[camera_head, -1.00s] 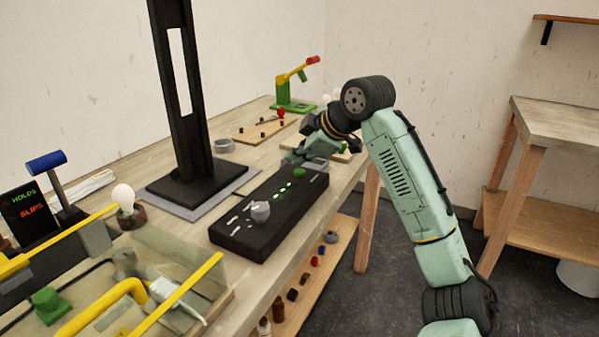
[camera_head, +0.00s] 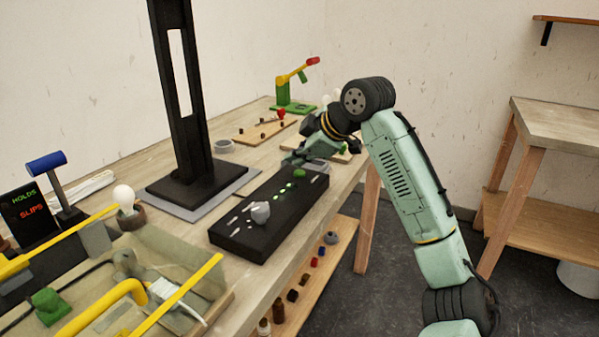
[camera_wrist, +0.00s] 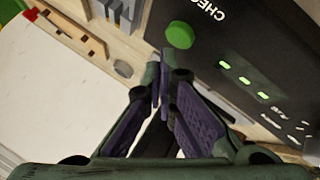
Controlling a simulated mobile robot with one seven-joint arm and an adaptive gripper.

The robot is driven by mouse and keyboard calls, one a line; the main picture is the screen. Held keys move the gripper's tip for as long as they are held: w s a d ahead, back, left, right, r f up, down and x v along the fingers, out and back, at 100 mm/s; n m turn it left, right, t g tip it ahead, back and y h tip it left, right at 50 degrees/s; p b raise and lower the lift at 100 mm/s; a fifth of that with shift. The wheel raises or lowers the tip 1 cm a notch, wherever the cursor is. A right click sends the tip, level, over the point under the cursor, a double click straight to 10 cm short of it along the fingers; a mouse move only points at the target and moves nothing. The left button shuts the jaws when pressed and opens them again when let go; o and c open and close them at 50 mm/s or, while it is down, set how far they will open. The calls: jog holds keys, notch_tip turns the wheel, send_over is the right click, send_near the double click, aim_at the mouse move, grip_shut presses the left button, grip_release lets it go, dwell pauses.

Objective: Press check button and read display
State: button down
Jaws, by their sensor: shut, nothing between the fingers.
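The black check box (camera_head: 262,238) lies on the workbench, with a green round button (camera_head: 300,174) at its far end. In the wrist view the green button (camera_wrist: 180,35) sits beside part of the word "CHECK" on the black panel (camera_wrist: 240,45). Several green lights (camera_wrist: 246,80) glow in a row on the panel, and a grey knob (camera_head: 260,212) sits nearer. My gripper (camera_wrist: 160,58) is shut and empty, its tips just beside the button in the wrist view. I cannot tell whether they touch it. In the head view my own wrist largely hides the fingertips.
A small dark sign (camera_head: 29,211) reads "HOLDS" in green and "SLIPS" in red. A tall black stand (camera_head: 185,110) rises behind the box. A tray with yellow bars (camera_head: 130,300) stands at front left. A green and yellow fixture (camera_head: 296,90) stands at the back.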

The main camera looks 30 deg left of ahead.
aim_at(298, 173)
jog(key=shift+f, duration=0.1)
jog(key=shift+f, duration=0.35)
jog(key=shift+f, duration=0.4)
dwell(0.5)
jog(key=shift+r, duration=0.1)
jog(key=shift+r+p, duration=0.75)
jog(key=shift+p, duration=0.05)
notch_tip(298, 173, up, 5)
jog(key=p, duration=0.4)
jog(key=shift+p, duration=0.35)
dwell(0.6)
